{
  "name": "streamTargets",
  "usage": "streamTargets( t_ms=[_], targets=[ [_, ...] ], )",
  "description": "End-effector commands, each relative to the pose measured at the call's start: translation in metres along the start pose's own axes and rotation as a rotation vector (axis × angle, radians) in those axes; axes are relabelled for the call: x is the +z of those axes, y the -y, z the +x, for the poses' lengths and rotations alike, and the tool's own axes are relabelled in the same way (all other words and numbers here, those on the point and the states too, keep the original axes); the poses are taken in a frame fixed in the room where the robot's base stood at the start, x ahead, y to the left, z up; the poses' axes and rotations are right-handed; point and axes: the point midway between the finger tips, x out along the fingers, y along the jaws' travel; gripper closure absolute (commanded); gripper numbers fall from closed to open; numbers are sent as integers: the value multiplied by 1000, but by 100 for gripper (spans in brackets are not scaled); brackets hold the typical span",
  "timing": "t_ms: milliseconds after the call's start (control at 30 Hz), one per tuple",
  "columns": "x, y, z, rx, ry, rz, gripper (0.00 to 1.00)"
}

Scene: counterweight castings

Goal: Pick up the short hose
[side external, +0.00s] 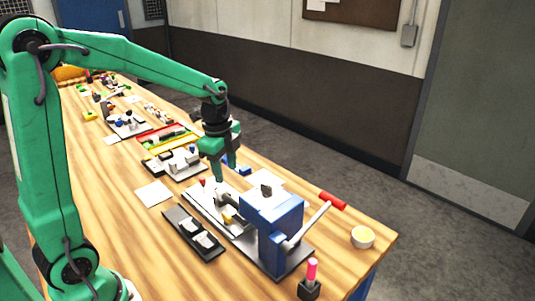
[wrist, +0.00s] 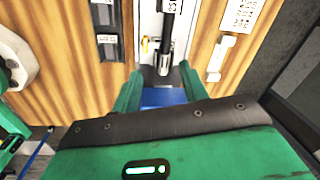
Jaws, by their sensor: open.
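No part can be told as the short hose with certainty. A black rod-like piece (wrist: 166,52) lies over a light metal fixture in the wrist view, ahead of my fingertips; it may be the hose. My gripper (wrist: 160,88) is open, its two green fingers apart, with nothing seen held between them. A blue surface shows between the fingers. In the side view my gripper (side external: 219,180) points down over the pale fixture plate (side external: 240,238), left of the blue block (side external: 275,218). Whether it touches anything there cannot be told.
The blue block carries a lever with a red handle (side external: 333,201). A dark tray (side external: 180,222) with pale parts lies left of the fixture. A round cream tub (side external: 362,237) and a pink-topped stand (side external: 310,282) are near the front edge. White paper (side external: 153,193) lies on the wooden table.

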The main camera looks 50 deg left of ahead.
Motion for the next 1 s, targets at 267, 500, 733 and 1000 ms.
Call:
streamTargets(
  t_ms=[267, 500, 733, 1000],
  targets=[
    [9, 26, 42, 81, 4, 250, 56],
    [11, 32, 54, 102, 1, 325, 56],
    [12, 31, 59, 103, 1, 326, 56],
    [12, 29, 78, 102, 1, 325, 56]
  ],
)
